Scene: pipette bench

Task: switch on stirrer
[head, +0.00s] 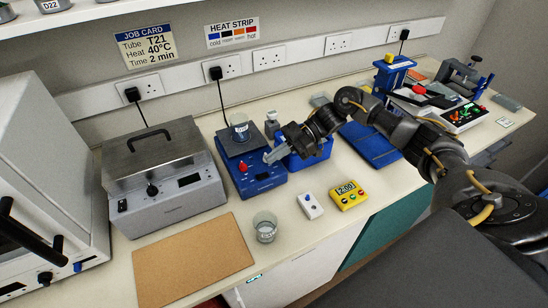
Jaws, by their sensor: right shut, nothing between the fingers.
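The stirrer (262,184) is a blue unit with a dark top plate (228,142), a red knob (244,167) and a small dark display on its front. A beaker (239,127) of blue-tinted liquid stands on the plate. My right gripper (270,157) reaches in from the right. Its grey fingers are shut and empty, at the right side of the stirrer in the picture, to the right of the red knob. I cannot tell whether they touch the stirrer. My left gripper is not in view.
A grey lidded bath (165,206) stands left of the stirrer. A glass beaker (265,227), a white device (310,205) and a yellow timer (348,195) stand in front. A cork mat (195,262) lies front left. A blue container (308,158) is behind my gripper.

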